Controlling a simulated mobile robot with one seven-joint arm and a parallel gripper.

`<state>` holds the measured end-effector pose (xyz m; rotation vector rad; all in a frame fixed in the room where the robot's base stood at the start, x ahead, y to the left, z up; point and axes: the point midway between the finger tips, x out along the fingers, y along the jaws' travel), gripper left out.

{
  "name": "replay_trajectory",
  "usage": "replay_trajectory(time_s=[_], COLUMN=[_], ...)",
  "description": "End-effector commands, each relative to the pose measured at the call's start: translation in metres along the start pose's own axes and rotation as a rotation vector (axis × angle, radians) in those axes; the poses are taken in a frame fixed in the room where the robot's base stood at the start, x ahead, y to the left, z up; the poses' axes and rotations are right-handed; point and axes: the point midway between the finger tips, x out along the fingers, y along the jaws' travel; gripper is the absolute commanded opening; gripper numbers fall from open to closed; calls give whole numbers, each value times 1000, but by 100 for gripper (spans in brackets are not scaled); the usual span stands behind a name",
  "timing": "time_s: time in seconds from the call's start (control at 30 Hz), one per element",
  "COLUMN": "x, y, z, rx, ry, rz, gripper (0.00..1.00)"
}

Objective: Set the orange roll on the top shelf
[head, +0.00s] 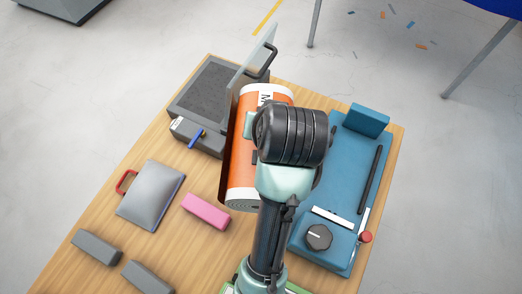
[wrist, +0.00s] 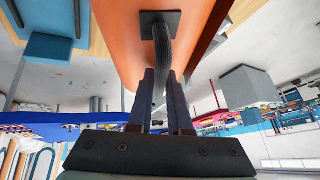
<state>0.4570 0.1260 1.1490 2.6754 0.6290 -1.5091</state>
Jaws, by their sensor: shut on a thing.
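The orange roll (head: 240,178) with white ends and a dark letter on a white band lies lengthwise beside my arm in the head view, seemingly above the table. In the wrist view its orange side (wrist: 125,40) fills the top middle, with a black strap handle (wrist: 161,45) on it. My gripper (wrist: 164,92) has both fingers closed around this handle. In the head view my wrist hides the fingers and part of the roll. No top shelf can be made out in either view.
The wooden table (head: 165,240) carries a grey machine with a raised clear lid (head: 253,58), a teal machine (head: 345,180) close right of my arm, a pink block (head: 206,211), grey blocks (head: 96,247) and a grey case (head: 150,194) with a red handle. Open floor surrounds the table.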

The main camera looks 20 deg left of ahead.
Motion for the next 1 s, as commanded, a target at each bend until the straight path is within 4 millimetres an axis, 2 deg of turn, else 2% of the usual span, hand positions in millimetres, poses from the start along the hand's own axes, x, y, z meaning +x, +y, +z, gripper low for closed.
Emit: replay_trajectory(time_s=[0.03, 0.27, 0.67, 1.0], x=[1, 12, 49, 106], y=[-2, -6, 3, 17], z=[-6, -17, 10, 47], rx=[-1, -1, 1, 1], ry=[4, 3, -1, 0], rz=[0, 0, -1, 0], gripper=[0, 0, 0, 0])
